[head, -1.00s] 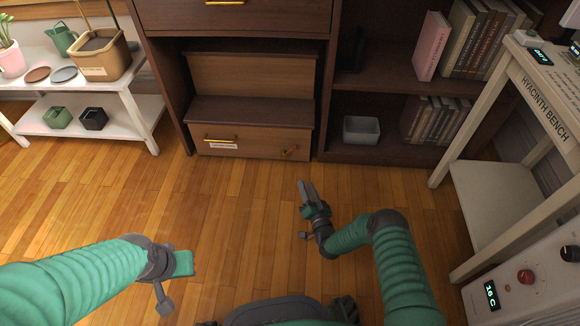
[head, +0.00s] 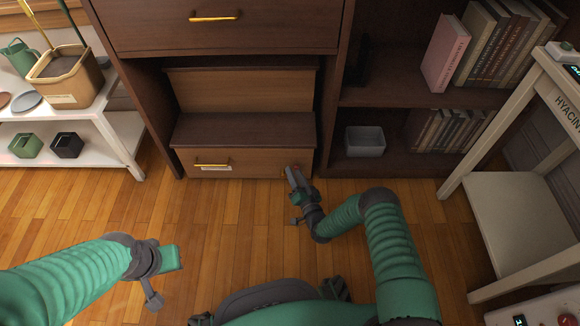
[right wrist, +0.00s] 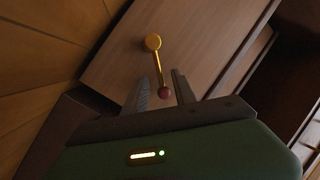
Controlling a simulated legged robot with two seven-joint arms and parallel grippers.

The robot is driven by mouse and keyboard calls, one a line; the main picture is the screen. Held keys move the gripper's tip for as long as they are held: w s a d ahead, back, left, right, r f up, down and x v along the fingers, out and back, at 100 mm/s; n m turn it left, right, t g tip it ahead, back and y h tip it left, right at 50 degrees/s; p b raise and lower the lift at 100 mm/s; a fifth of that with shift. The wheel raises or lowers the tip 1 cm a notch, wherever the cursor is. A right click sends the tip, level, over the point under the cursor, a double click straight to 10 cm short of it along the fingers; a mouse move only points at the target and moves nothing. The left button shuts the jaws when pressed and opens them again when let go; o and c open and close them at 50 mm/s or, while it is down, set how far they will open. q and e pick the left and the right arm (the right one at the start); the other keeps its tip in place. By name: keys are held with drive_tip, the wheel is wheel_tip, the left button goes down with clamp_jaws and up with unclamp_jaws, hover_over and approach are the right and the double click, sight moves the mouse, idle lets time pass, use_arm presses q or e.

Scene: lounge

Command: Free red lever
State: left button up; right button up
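The red lever is a brass arm with a round pivot and a dark red knob at its end, on the front of the low step drawer (head: 245,168). In the right wrist view the lever (right wrist: 158,65) runs from the pivot down to the knob, which shows in the gap between my fingers. My right gripper (right wrist: 160,77) is open, with a finger on each side of the knob; I cannot tell whether they touch it. In the head view my right gripper (head: 290,172) covers most of the lever. My left gripper (head: 170,259) hangs over the floor, away from the drawer.
A brass handle (head: 212,163) with a label is on the drawer's left. A grey bin (head: 365,141) and books stand on the shelves to the right. A white bench (head: 510,205) stands at right and a plant stand (head: 110,135) at left. The floor between is clear.

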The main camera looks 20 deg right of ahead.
clamp_jaws()
drive_tip(key=shift+s+d, duration=0.1)
idle(1.3)
